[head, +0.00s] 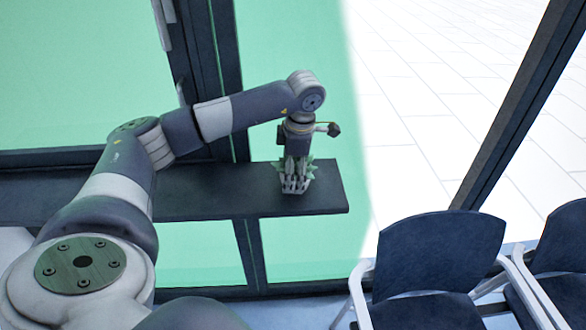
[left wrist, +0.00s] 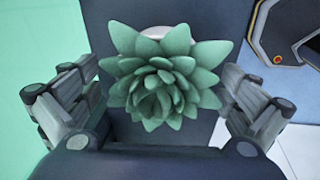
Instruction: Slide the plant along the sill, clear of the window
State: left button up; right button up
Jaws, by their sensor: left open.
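The plant (left wrist: 165,78) is a green succulent with pointed leaves, and a bit of white pot shows behind it in the left wrist view. In the head view its leaves (head: 311,171) stick out around my gripper, near the right end of the dark sill (head: 190,195). My left gripper (head: 295,186) points down over the plant, open, with a finger on each side of it. In the left wrist view there are gaps between the fingers and the leaves. Most of the pot is hidden. My right gripper is not in view.
The window (head: 75,75) has green-tinted panes and dark frame bars behind the sill. The sill ends just right of the plant. Blue chairs (head: 435,250) stand at the lower right. The left part of the sill looks clear where my arm does not hide it.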

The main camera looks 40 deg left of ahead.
pick_arm(q)
jog(key=r, duration=0.4)
jog(key=d+r, duration=0.1)
jog(key=r, duration=0.3)
jog(key=d+r, duration=0.1)
jog(key=r, duration=0.2)
jog(key=shift+s+r, duration=0.25)
jog(key=shift+r, duration=0.15)
